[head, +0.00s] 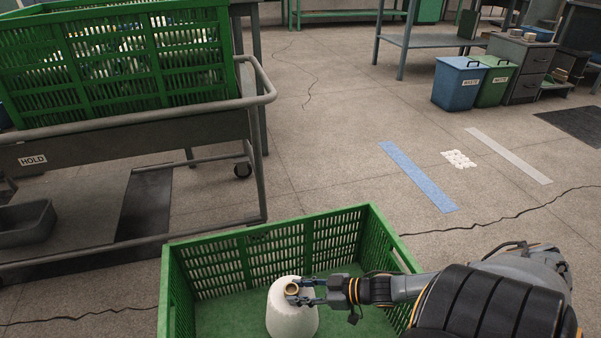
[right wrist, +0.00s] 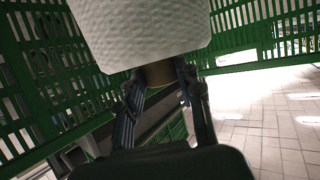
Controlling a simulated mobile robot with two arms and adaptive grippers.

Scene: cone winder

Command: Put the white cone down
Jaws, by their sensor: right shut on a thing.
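The white cone (head: 291,311) is upright inside the green crate (head: 270,246) in the head view, near the crate's middle. My right gripper (head: 301,290) comes in from the right over the crate and is shut on the narrow tip of the cone. In the right wrist view, the white cone (right wrist: 142,32) fills the top, and its brown tip is between the fingers of my right gripper (right wrist: 160,78). Whether the cone's base touches the crate floor is hidden below the picture's edge. My left gripper is not in view.
A grey cart (head: 120,133) marked HOLD stands at the left and carries green crates (head: 115,60). Blue and green bins (head: 459,84) stand at the back right. The crate floor around the cone looks bare.

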